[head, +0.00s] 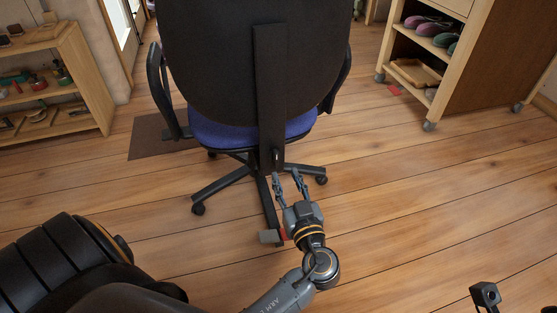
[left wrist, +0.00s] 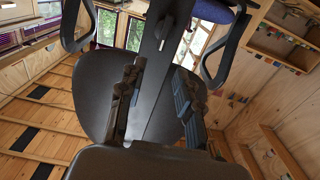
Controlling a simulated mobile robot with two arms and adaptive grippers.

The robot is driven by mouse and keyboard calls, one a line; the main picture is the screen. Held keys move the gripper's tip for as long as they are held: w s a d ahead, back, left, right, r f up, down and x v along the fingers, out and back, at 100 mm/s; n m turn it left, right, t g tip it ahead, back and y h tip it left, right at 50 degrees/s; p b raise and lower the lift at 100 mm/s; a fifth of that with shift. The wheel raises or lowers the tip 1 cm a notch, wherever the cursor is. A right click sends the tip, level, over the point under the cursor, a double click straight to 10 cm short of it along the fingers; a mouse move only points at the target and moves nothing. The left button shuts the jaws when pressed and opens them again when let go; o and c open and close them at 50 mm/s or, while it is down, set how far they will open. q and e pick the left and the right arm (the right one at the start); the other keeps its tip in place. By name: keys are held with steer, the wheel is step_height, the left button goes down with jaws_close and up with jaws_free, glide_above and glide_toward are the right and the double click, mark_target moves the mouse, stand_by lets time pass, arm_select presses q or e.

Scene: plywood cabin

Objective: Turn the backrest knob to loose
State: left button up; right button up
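The office chair stands with its back to me; its dark backrest (head: 225,60) fills the top middle of the head view. A flat black upright bar (head: 270,85) runs down the backrest, and it also shows in the left wrist view (left wrist: 158,70). A small dark part that looks like the knob (head: 277,157) sits at the bar's lower end; its setting cannot be read. My left gripper (head: 288,174) is just below and in front of it, fingers apart and empty. In the left wrist view its two fingers (left wrist: 160,68) are spread. My right gripper is not recognisable in view.
The blue seat (head: 210,133) and armrests lie beyond the backrest. The chair's base legs (head: 222,183) spread around my gripper. A wooden shelf (head: 85,70) stands at left, a wheeled cabinet (head: 480,60) at right. The plank floor (head: 420,190) on the right is clear.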

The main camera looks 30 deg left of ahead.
mark_target(277, 155)
arm_select(q)
steer(key=b+x, duration=0.1)
steer(key=x, duration=0.7)
steer(key=shift+w, duration=0.1)
steer(key=shift+c, duration=0.2)
jaws_close()
